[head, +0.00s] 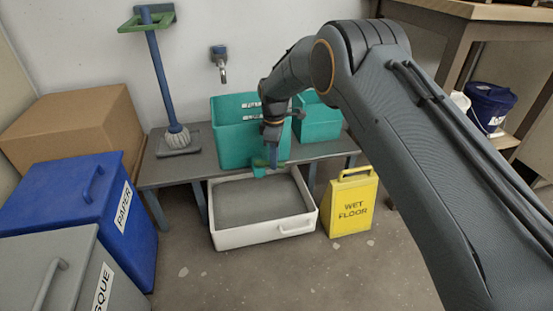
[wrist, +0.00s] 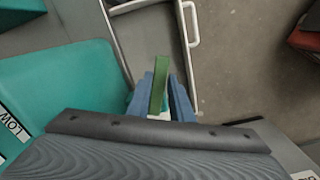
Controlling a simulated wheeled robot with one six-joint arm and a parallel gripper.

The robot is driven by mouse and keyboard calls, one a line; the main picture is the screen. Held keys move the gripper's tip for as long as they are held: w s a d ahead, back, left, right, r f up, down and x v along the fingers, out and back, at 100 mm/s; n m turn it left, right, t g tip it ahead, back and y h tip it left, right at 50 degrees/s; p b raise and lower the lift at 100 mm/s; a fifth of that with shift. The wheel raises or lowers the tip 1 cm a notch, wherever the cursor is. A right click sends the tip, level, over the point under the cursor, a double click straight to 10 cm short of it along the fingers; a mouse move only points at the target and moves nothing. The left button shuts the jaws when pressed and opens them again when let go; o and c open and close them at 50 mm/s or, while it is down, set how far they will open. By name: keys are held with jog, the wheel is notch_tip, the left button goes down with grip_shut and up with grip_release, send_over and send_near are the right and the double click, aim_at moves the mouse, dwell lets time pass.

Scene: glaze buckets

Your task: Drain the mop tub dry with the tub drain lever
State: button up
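A teal tub (head: 232,150) with small white labels stands on a grey bench; its side with a "LOW" label shows in the wrist view (wrist: 60,85). A teal spout-like part (head: 259,169) sits low on its front. My gripper (head: 272,160) is at the tub's front right, pointing down beside this part. In the wrist view a green lever (wrist: 161,75) lies between the blue fingers of my gripper (wrist: 167,95). I cannot tell whether both fingers touch it. A white tray (head: 265,235) with grey contents is on the floor below. The water level inside the tub is not visible.
A second teal tub (head: 318,122) stands right of the first. A yellow wet-floor sign (head: 352,205) is right of the tray. A mop (head: 160,75), a blue paper bin (head: 75,205), a grey bin (head: 70,275) and a cardboard box (head: 75,125) are left. Front floor is clear.

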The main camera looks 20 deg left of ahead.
jog(key=o, duration=0.3)
jog(key=shift+s+a, duration=0.1)
jog(key=shift+r, duration=0.1)
